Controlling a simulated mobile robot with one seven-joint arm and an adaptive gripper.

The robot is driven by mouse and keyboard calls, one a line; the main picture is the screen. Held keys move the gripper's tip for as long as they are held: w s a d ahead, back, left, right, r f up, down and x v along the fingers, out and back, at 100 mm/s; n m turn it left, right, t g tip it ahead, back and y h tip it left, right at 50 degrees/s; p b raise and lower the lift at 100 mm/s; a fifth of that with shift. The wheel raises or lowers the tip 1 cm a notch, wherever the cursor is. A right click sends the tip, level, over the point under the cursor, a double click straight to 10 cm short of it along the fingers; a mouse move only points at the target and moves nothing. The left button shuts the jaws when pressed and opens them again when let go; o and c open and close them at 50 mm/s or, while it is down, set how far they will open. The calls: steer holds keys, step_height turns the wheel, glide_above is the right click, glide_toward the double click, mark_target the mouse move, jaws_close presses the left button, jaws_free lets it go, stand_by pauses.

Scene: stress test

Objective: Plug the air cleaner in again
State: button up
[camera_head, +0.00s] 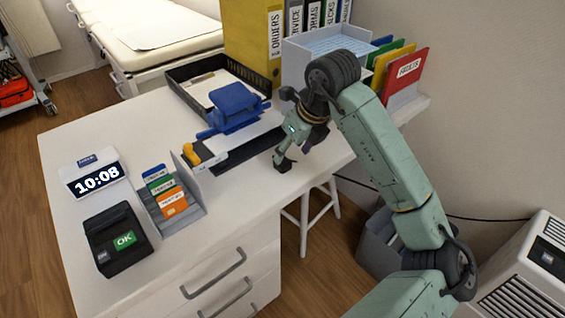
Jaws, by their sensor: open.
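A white appliance with dark grilles and a dark panel, which looks like the air cleaner (522,270), stands at the lower right and is cut off by the picture edge. A thin black cable (490,218) runs along the wall from near the appliance to behind my arm, and shows again near the desk edge. I cannot see a plug or a socket. My gripper (289,161) is open and points down over the desk's right part, beside the blue hole punch. Nothing shows between its fingers.
The white desk (85,205) holds a blue punch (233,107), a black tray (182,82), a card holder (190,215), a clock (95,178), a black terminal (117,240) and file racks. A stool (335,205) and a grey bin (372,255) stand below.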

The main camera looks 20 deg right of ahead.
mark_target(284, 162)
steer(key=shift+a+p+x, duration=0.1)
steer(key=shift+p+x, duration=0.45)
steer(key=shift+x, duration=0.75)
steer(key=shift+a+p+x, duration=0.15)
steer(key=shift+p+x, duration=0.4)
steer(key=shift+x, duration=0.75)
steer(key=shift+w+r, duration=0.1)
steer(key=shift+w, duration=0.05)
steer(key=c, duration=1.2)
steer(key=shift+o, duration=0.2)
steer(key=shift+r, duration=0.2)
